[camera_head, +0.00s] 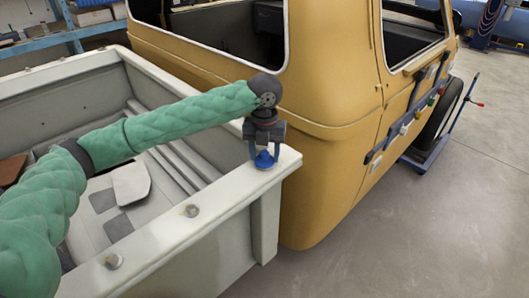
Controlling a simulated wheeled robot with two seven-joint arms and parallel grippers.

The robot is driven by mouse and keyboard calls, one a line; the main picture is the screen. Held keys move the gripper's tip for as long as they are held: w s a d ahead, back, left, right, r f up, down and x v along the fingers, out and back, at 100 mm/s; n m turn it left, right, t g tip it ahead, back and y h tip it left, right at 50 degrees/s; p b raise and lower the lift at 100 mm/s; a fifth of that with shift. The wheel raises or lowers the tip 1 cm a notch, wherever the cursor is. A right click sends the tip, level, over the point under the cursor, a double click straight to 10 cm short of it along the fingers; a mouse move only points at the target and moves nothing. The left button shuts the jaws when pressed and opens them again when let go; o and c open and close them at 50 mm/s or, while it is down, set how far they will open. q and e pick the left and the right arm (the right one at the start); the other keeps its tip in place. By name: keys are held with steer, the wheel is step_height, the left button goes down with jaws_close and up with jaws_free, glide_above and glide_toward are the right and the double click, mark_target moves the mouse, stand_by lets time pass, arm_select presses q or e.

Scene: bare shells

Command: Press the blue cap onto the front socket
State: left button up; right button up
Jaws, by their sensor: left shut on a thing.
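The blue cap (264,160) is between the fingers of my left gripper (263,152), which is shut on it. The gripper points down at the top of the white bed wall, near the corner beside the yellow cab. The cap is at or just above the rim; I cannot tell whether it touches. The socket under it is hidden by the cap and fingers. My right gripper is not in view.
The white truck bed (262,215) has an open inside with a pale panel (131,184) on its floor. The yellow cab (325,150) stands close behind the gripper. A rail with several small items (405,125) is on the cab's side.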

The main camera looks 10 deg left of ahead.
arm_select(q)
steer(key=shift+p, duration=0.35)
stand_by(0.5)
steer(key=o, duration=1)
steer(key=shift+o, duration=0.6)
steer(key=o, duration=0.4)
steer(key=shift+r+p, duration=3)
steer(key=shift+r, duration=0.55)
